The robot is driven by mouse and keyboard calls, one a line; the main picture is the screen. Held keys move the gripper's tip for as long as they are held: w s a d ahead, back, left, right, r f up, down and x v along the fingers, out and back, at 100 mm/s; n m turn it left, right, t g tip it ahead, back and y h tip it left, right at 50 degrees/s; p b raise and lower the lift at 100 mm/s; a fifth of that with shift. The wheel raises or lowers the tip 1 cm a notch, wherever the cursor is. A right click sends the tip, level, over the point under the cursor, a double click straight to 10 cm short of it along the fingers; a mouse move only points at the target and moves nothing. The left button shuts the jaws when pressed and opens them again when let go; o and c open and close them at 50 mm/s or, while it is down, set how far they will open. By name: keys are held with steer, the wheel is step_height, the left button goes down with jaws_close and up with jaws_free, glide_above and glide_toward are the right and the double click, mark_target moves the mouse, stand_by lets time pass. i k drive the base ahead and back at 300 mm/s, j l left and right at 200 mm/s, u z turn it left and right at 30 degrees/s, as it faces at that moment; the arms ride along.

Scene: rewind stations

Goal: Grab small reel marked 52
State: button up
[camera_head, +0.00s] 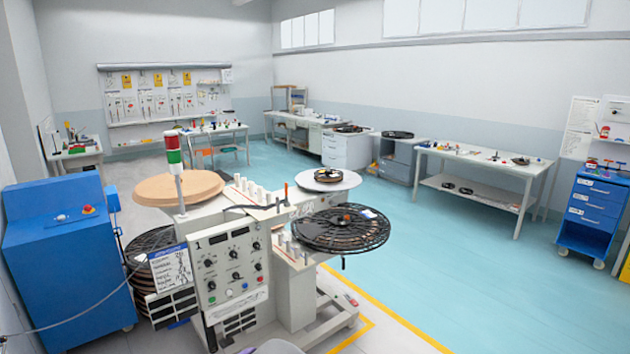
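No number 52 can be read on any reel. A small dark reel (328,176) lies on a white round plate at the back right of the rewind machine. A large black spoked reel (341,229) with a paper label lies flat at the machine's front right. Two small dark reels (448,185) (466,190) lie on the lower shelf of the white table. Dark reels also lie on the white cabinet (348,150) and the grey cabinet (395,160). My gripper is not in view.
The rewind machine (233,270), with a red-and-green signal light (173,155), stands in the near middle. A blue cabinet (65,265) stands at left. A white table (480,165) and a blue drawer cart (592,215) stand at right. The turquoise floor (470,270) between is clear.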

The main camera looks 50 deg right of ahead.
mark_target(329, 174)
steer(key=z, duration=1.55)
steer(key=i+z, duration=0.1)
steer(key=i+l+u, duration=0.1)
steer(key=i, duration=0.4)
steer(key=i+l+u, duration=0.1)
steer(key=i, duration=0.4)
steer(key=i+l+u, duration=0.1)
steer(key=i, duration=0.45)
steer(key=i+l+u, duration=0.1)
steer(key=i+l, duration=0.2)
steer(key=i, duration=0.15)
steer(key=i+l+u, duration=0.1)
steer(key=i+l, duration=0.15)
steer(key=i, duration=0.25)
steer(key=i+l+u, duration=0.1)
steer(key=i+l, duration=0.15)
steer(key=i, duration=0.25)
